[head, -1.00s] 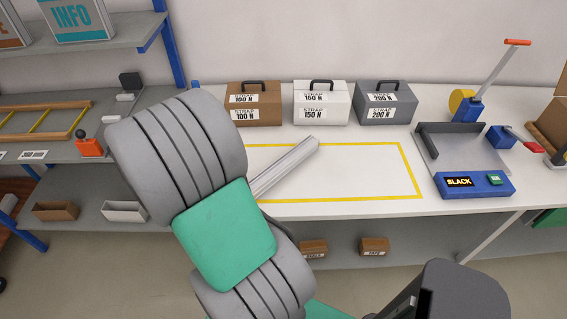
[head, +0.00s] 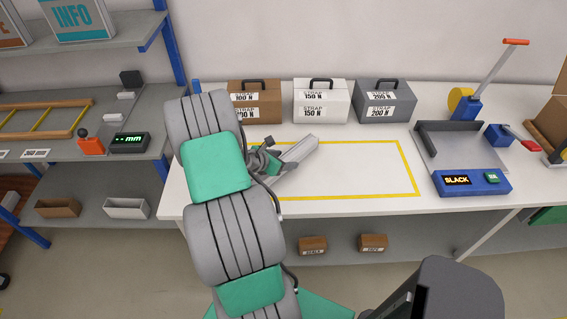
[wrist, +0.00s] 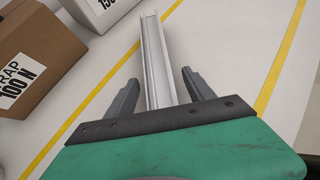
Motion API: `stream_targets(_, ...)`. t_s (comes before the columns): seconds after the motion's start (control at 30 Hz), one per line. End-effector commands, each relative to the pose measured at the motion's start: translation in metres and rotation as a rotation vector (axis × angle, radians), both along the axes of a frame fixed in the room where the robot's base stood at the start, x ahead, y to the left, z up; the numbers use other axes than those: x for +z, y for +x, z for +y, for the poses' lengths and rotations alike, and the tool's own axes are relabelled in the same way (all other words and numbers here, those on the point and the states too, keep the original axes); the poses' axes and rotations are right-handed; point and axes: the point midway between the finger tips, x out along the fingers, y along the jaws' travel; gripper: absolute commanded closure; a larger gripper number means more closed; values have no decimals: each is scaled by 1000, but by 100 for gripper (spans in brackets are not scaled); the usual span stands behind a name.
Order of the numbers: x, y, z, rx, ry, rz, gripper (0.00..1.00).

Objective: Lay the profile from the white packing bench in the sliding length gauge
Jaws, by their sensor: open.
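The profile, a pale grey channel-shaped bar (head: 300,150), lies slanted on the white packing bench (head: 340,205), inside a yellow outline. In the wrist view the profile (wrist: 154,60) runs away from me between the two dark fingers. My gripper (wrist: 158,82) is open, one finger on either side of the bar; whether they touch it I cannot tell. In the head view my gripper (head: 273,163) is at the near left end of the bar and hides that end. What looks like the sliding length gauge (head: 45,135), with wooden rails, an orange block and a mm display, is on the left grey shelf.
Brown (head: 254,103), white (head: 320,102) and grey (head: 385,102) strap cases stand along the back of the bench. A strapping device with a SLACK display (head: 472,183) stands at the right. The right part of the yellow outline is clear.

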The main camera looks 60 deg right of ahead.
Motion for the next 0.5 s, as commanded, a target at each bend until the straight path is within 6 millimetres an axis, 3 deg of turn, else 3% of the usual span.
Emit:
stream_targets(0.07, 0, 0, 0, 0, 0, 0, 40)
stream_targets(0.5, 0, 1, 1, -1, 1, -1, 76)
